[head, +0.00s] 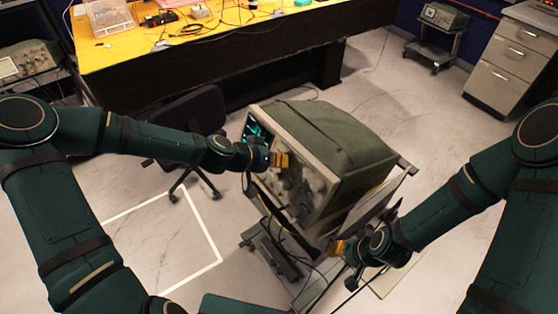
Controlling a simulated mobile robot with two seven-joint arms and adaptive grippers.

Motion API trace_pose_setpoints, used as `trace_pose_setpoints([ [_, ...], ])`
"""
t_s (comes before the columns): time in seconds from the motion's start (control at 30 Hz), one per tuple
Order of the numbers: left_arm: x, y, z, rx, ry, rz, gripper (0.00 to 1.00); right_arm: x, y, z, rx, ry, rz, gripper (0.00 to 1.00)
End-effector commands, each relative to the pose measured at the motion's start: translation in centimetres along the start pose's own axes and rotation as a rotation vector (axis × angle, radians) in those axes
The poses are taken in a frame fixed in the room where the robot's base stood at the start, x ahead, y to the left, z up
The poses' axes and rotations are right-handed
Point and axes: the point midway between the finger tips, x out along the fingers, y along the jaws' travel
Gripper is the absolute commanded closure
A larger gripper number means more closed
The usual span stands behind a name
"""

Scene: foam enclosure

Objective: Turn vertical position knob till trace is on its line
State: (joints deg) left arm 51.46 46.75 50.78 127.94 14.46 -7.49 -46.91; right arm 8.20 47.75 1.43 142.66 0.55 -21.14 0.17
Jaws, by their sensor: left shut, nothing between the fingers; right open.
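A large green-cased oscilloscope (345,140) stands on a wheeled cart, its pale front panel (292,187) turned to the lower left. Its small dark screen (258,128) with a cyan glow is at the panel's upper left, partly behind my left arm. The trace and its line are too small to make out. My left gripper (282,160) is shut and empty in front of the panel, just below the screen; I cannot tell whether it touches a knob. The vertical position knob cannot be told apart.
Cables hang below the panel around the cart (265,250). A dark office chair (195,120) stands behind my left arm. A yellow-topped bench (200,40) runs along the back, and a drawer cabinet (510,60) stands at the right. White tape marks clear floor at left.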

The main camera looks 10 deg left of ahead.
Motion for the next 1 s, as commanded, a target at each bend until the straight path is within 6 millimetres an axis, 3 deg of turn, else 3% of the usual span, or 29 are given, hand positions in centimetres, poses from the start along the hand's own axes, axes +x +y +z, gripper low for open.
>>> trace_pose_setpoints([
  [0.57,0.09,-0.09,0.47,-0.096,-0.011,0.027,1.0,0.24,0.08,0.03,0.0,0.0,0.0,0.53],
  [1.0,0.12,-0.15,0.51,-0.459,-0.021,0.121,1.0,0.65,0.22,0.07,0.0,0.0,0.001,0.53],
])
